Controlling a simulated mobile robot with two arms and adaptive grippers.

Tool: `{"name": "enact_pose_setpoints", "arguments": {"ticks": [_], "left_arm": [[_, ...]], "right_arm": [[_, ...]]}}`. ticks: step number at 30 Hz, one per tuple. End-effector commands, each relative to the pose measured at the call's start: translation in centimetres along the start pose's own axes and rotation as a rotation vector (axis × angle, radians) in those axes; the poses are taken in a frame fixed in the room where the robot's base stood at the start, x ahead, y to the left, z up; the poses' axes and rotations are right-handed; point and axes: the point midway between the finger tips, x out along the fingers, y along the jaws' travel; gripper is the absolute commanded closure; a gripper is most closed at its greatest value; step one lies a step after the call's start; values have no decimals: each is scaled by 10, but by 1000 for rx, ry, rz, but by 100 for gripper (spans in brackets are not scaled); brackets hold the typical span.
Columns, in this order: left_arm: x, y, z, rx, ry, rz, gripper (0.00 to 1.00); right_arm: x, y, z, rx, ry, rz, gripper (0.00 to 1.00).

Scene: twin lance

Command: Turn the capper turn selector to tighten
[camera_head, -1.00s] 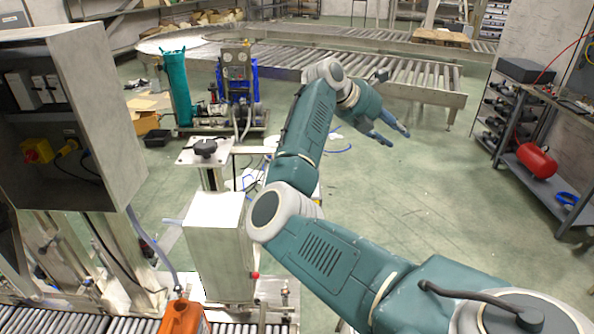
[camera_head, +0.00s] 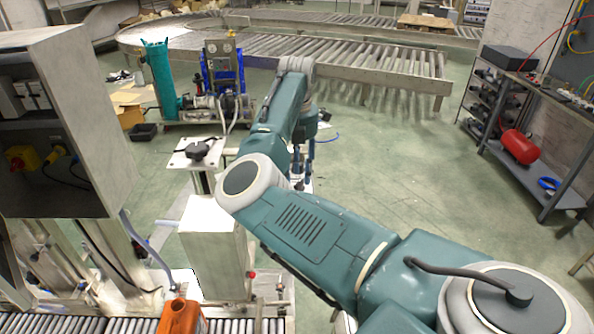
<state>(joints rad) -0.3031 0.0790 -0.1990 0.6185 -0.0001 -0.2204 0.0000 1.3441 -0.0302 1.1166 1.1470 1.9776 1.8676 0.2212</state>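No part is clearly marked as the capper turn selector. A red knob on a yellow box (camera_head: 18,158) sits on the grey control cabinet (camera_head: 85,120) at the left. A black star-shaped handle (camera_head: 198,151) sits on a plate above the steel machine housing (camera_head: 217,245). I cannot tell if either is the selector. My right gripper (camera_head: 304,176) hangs fingers down behind my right arm, to the right of the black handle and apart from it. Its two fingers look apart and empty, partly hidden by the arm. My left gripper is out of view.
An orange container (camera_head: 180,317) stands by the roller conveyor (camera_head: 110,324) at lower left. A teal cylinder (camera_head: 160,80) and a blue pump unit (camera_head: 222,72) stand behind. A shelf with a red tank (camera_head: 519,146) is at right. The floor between is open.

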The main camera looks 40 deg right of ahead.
Motion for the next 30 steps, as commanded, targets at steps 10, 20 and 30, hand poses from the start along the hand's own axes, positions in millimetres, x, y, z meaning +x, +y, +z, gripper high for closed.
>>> {"name": "enact_pose_setpoints", "arguments": {"ticks": [10, 20, 30], "left_arm": [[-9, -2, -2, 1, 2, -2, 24], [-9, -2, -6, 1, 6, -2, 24], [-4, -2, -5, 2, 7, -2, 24]], "right_arm": [[19, 0, 0, 0, 0, 0, 66], [19, 0, 0, 0, -1, 0, 100], [20, 0, 0, -24, -1, 1, 100]]}}
